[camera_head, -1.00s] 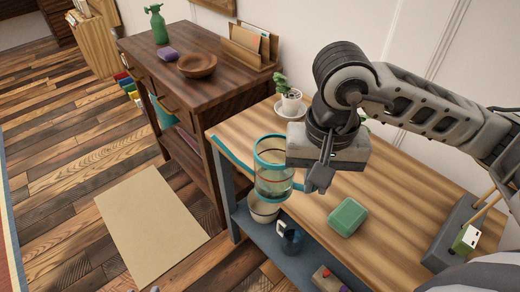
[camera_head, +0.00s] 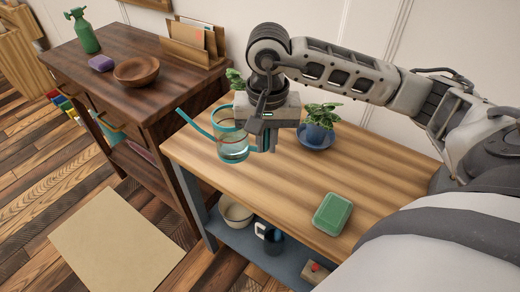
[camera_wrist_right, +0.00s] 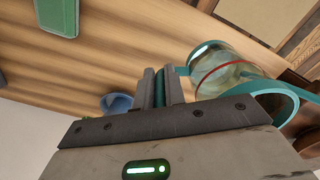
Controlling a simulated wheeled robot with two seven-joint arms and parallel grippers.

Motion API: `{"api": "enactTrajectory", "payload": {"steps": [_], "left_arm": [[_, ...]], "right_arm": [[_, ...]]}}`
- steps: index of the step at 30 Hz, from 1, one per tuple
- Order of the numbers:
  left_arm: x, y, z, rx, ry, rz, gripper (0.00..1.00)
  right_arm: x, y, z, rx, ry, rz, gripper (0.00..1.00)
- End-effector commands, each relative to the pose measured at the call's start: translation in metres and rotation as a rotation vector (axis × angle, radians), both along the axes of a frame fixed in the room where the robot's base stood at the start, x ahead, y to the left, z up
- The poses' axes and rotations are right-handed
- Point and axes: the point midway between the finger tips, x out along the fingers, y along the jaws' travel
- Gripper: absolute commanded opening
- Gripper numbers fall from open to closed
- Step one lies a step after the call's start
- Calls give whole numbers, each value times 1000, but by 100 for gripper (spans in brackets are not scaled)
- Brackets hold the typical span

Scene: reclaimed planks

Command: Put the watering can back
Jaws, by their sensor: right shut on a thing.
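The watering can (camera_head: 232,148) is clear with teal rims and a teal spout pointing to the upper left. It is upright over the back left part of the light wooden table (camera_head: 290,180); I cannot tell whether its base touches the wood. My right gripper (camera_head: 267,142) is shut on its teal handle, at the can's right side. In the right wrist view, the handle is between the fingers (camera_wrist_right: 160,88) and the can body (camera_wrist_right: 225,70) is beside them. My left gripper is not in view.
A plant in a blue pot (camera_head: 318,133) stands close right of the gripper, another plant (camera_head: 235,78) behind the can. A green box (camera_head: 333,213) lies near the front. A dark cabinet (camera_head: 150,95) adjoins at left. The table's middle is clear.

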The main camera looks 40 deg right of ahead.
Motion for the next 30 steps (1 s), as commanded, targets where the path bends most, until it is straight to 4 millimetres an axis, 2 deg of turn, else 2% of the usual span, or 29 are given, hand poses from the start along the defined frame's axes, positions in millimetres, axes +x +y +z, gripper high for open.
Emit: {"api": "enactTrajectory", "payload": {"steps": [3, 6, 11, 18, 30], "left_arm": [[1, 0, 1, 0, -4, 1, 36], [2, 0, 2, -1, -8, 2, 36], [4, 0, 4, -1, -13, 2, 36], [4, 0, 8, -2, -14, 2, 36], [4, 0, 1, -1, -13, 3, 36]], "right_arm": [[14, -3, -17, 2, -1, -2, 0], [20, -5, -23, 3, -5, -1, 0], [26, -6, -30, 3, -3, 0, 0], [27, -6, -60, 2, -2, 0, 0], [27, -7, -68, 1, -6, 0, 0]]}}
